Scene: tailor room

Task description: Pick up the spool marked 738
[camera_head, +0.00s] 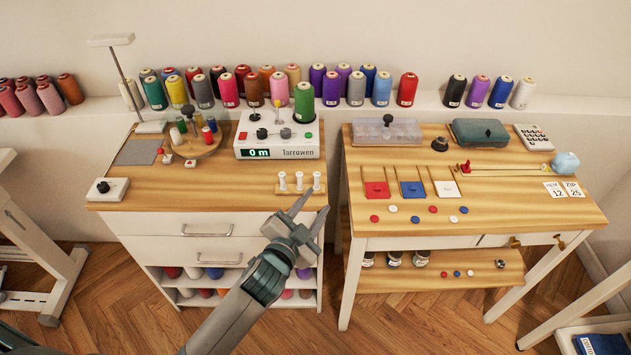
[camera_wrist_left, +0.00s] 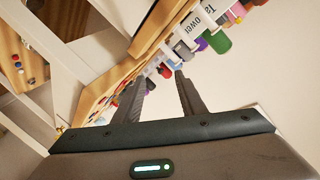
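My left gripper (camera_head: 318,200) is open and empty in front of the left cabinet's right front edge, well short of the ledge. In the left wrist view, its two fingers (camera_wrist_left: 158,76) are apart with nothing between them, and several spools show tilted beyond them. My right gripper is not in view.
The right table (camera_head: 500,212) holds coloured pads, buttons and a teal case (camera_head: 480,132). A narrow gap separates them.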

